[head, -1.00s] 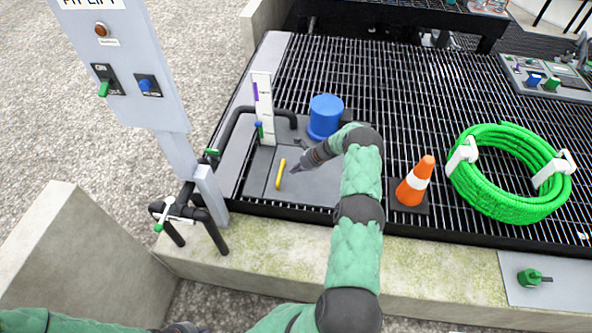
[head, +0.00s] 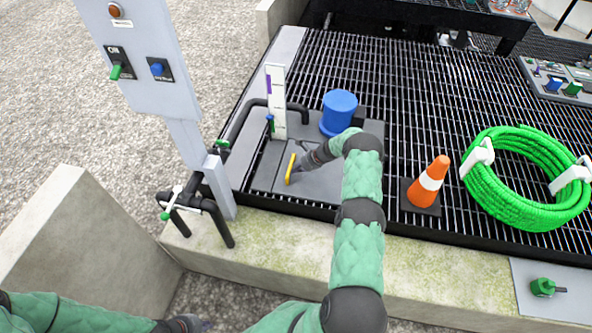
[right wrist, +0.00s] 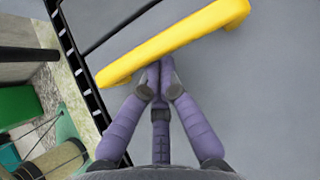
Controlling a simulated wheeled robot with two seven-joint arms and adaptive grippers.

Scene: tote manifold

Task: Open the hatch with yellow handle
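The yellow handle (head: 290,168) is a bar on a flat grey hatch plate (head: 322,186) set in the grating. The hatch lies flat and looks closed. My right gripper (head: 298,168) is low over the plate, just right of the handle. In the right wrist view, the handle (right wrist: 185,38) crosses the top, and the gripper's purple fingers (right wrist: 158,72) are drawn together with their tips at its near edge. They look shut beside the bar, not around it; whether they touch it is unclear. My left gripper (head: 188,325) is at the bottom edge, its fingers barely visible.
A blue cylinder (head: 338,110) and a white gauge board (head: 276,100) stand behind the hatch. An orange cone (head: 430,182) and a green hose coil (head: 500,195) are to the right. A grey control post (head: 135,55) and black pipes (head: 215,215) are at left.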

